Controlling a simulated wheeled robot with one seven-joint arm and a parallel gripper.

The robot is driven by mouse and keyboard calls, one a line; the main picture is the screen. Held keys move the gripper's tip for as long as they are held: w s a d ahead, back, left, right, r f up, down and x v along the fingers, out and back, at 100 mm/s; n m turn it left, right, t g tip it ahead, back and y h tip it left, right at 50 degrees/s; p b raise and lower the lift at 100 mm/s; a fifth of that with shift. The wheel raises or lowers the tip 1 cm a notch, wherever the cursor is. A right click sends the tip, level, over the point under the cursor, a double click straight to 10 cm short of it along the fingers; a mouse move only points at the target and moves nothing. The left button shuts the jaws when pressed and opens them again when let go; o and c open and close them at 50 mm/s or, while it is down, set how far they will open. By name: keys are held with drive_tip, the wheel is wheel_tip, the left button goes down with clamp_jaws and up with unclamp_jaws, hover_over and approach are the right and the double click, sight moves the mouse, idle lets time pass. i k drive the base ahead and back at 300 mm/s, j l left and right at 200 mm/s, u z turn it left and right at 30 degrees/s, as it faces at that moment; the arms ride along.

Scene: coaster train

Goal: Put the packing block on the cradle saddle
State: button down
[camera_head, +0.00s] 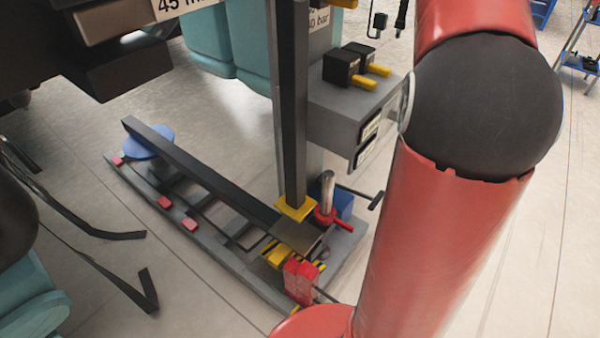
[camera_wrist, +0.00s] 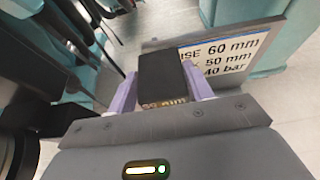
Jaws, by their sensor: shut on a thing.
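The packing block in my gripper (camera_wrist: 161,95) is black with a tan front edge (camera_wrist: 163,102) that carries a partly readable "mm" label. It sits between two pale purple fingers, which are shut on it from both sides in the wrist view. In the head view my red arm fills the right side, and the gripper and held block are not visible. I cannot clearly pick out the cradle saddle. A flat grey-brown plate (camera_head: 294,237) lies above a yellow and black striped part (camera_head: 277,256) at the near end of the floor frame, and may belong to it.
A dark upright post (camera_head: 294,110) with a yellow foot stands beside the plate. Two black blocks with yellow handles (camera_head: 345,66) rest on a grey box. A red block (camera_head: 300,280) is at the frame's near end. A sign (camera_wrist: 225,55) stands beyond my gripper.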

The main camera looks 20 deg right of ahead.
sight(298, 239)
drive_tip(key=k+l, duration=1)
drive_tip(key=k, duration=0.2)
drive_tip(key=k+l+u, duration=0.15)
drive_tip(key=u, duration=0.25)
drive_tip(key=k+u, duration=0.6)
drive_tip(key=u, duration=0.6)
